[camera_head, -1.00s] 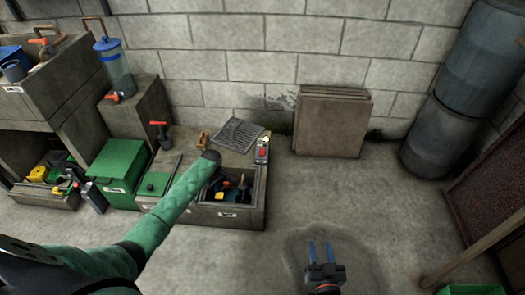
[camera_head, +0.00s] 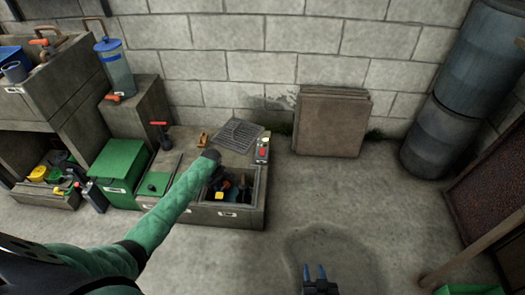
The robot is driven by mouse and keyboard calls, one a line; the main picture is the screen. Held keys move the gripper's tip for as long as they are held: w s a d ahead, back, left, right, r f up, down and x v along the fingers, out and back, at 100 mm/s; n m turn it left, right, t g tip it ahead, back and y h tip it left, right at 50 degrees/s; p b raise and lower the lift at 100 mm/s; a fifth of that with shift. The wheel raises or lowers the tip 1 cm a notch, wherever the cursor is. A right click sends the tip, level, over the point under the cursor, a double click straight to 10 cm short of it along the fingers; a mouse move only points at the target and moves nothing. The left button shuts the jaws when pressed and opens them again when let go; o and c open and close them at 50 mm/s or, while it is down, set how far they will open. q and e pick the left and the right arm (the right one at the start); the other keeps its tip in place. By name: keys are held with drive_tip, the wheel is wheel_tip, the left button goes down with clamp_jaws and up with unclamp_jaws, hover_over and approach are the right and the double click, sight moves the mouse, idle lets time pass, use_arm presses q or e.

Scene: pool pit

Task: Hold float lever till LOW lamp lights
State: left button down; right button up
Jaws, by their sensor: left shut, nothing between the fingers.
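My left arm reaches into the open pit box (camera_head: 259,190), and its wrist covers part of the opening. My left gripper (camera_head: 219,184) is shut and points down into the pit, mostly hidden by the wrist. A yellow thing (camera_head: 219,196) and dark parts show inside the pit. I cannot make out the float lever clearly. A small grey control box (camera_head: 263,145) with a red part (camera_head: 263,152) stands at the pit's back right corner. I cannot tell which lamp is LOW or whether it is lit. My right gripper (camera_head: 315,271) is open and empty over the floor.
A grey grate (camera_head: 240,131) lies behind the pit. A red-handled valve (camera_head: 160,131), green boxes (camera_head: 118,160) and a clear blue-lidded canister (camera_head: 114,65) stand to the left. Brown panels (camera_head: 331,121) lean on the wall.

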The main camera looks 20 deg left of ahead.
use_arm(q)
drive_tip(key=shift+r, duration=0.15)
drive_tip(key=shift+r+p, duration=0.15)
drive_tip(key=shift+p, duration=0.15)
use_arm(e)
drive_tip(key=s+f+g, duration=0.3)
drive_tip(key=s+f, duration=0.3)
drive_tip(key=f, duration=0.3)
drive_tip(key=shift+s+d+f+g+h, duration=0.25)
drive_tip(key=shift+s+d+g+h, duration=0.05)
drive_tip(key=shift+s+d+g, duration=0.1)
drive_tip(key=shift+w+r, duration=0.1)
